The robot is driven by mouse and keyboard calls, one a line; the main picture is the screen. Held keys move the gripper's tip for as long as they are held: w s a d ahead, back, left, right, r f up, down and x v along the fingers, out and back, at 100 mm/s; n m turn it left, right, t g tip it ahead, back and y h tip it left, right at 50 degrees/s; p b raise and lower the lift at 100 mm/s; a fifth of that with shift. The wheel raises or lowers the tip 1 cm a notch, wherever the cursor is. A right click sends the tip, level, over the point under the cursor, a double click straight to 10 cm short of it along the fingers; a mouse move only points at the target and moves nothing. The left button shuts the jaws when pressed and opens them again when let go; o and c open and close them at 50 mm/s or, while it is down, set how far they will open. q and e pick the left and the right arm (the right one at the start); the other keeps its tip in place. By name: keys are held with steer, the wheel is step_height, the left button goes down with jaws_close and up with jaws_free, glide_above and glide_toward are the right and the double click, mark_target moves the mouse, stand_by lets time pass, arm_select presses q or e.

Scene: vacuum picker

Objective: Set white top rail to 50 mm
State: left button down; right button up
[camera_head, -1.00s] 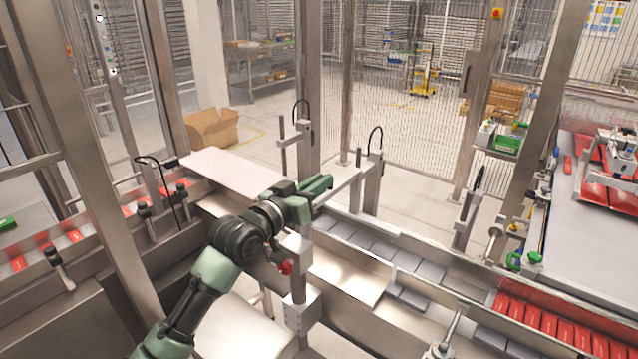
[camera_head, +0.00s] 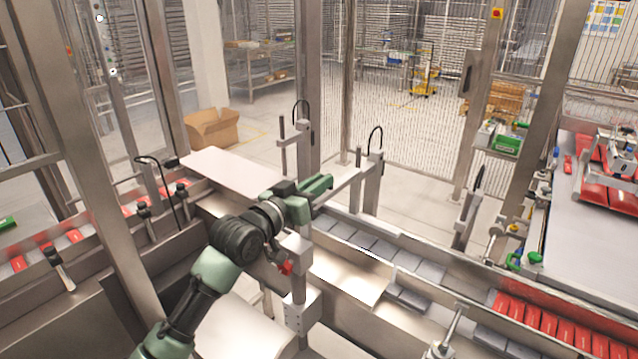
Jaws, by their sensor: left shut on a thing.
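My left arm comes in from the lower left and bends over the conveyor at its wrist. Its gripper (camera_head: 281,259) is low beside a metal post (camera_head: 299,262) and shut at a small red knob (camera_head: 287,268). The fingers are mostly hidden by my wrist. A pale horizontal bar (camera_head: 342,187) runs from behind my wrist to a second post (camera_head: 371,186) across the conveyor. I cannot tell for sure which part is the white top rail. No scale reading is legible. My right gripper does not show.
Grey packs (camera_head: 385,250) lie in a row on the conveyor, with red packs (camera_head: 545,325) at the lower right. A pale flat plate (camera_head: 225,168) extends behind my arm. A large frame upright (camera_head: 110,150) stands left of my arm. A cardboard box (camera_head: 211,128) is on the floor behind.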

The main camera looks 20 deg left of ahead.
arm_select(q)
steer(key=shift+f, duration=0.1)
steer(key=shift+f, duration=0.75)
steer(key=c, duration=1.5)
jaws_free()
steer(key=shift+d+r, duration=0.1)
steer(key=b+v, duration=0.2)
steer(key=v, duration=0.5)
steer(key=shift+s+r+b, duration=0.1)
steer(key=shift+s+b, duration=0.2)
steer(key=shift+s, duration=0.15)
